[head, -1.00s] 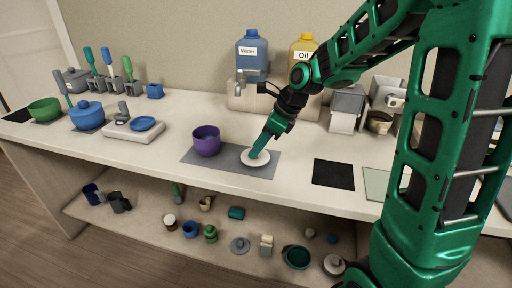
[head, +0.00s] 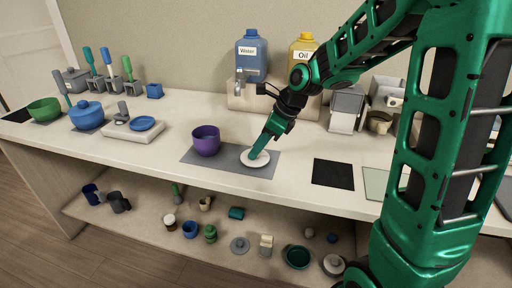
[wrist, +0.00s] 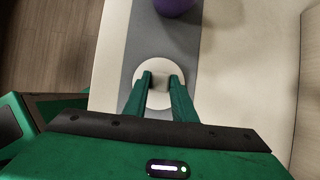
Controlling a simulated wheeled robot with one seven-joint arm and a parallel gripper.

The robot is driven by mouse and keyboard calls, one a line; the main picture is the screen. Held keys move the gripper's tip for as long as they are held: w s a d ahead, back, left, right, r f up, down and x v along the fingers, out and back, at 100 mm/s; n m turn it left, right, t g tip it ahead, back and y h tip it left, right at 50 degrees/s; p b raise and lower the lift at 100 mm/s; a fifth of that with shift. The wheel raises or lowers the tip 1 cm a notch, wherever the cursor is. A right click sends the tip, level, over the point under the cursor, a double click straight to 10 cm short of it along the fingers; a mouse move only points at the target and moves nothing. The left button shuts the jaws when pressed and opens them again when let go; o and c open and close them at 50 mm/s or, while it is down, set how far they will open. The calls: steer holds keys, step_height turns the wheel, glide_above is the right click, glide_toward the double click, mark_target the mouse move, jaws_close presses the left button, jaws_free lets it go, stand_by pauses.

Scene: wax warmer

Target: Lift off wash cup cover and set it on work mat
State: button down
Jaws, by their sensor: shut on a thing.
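The wash cup cover, a white round disc (head: 256,160), is on the right part of the grey work mat (head: 222,167). It also shows in the wrist view (wrist: 159,68), with a pale knob between my fingers. My gripper (head: 254,153) is above it and shut on the knob; its fingers (wrist: 158,82) are at both sides of the knob. I cannot tell whether the disc touches the mat or hangs just over it. A purple cup (head: 206,141) with an open top stands on the mat to the left of the disc.
A black mat (head: 333,173) lies to the right. A white tray with a blue dish (head: 143,123) is to the left. Water (head: 251,55) and oil (head: 303,48) jugs stand at the back. A lower shelf holds several small items. Counter behind the cup is clear.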

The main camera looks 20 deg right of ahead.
steer(key=shift+f, duration=0.45)
stand_by(0.4)
steer(key=c, duration=1.4)
jaws_free()
steer(key=shift+r, duration=0.15)
steer(key=shift+v, duration=3.9)
steer(key=v, duration=1)
steer(key=shift+d+r, duration=0.15)
steer(key=shift+r, duration=0.15)
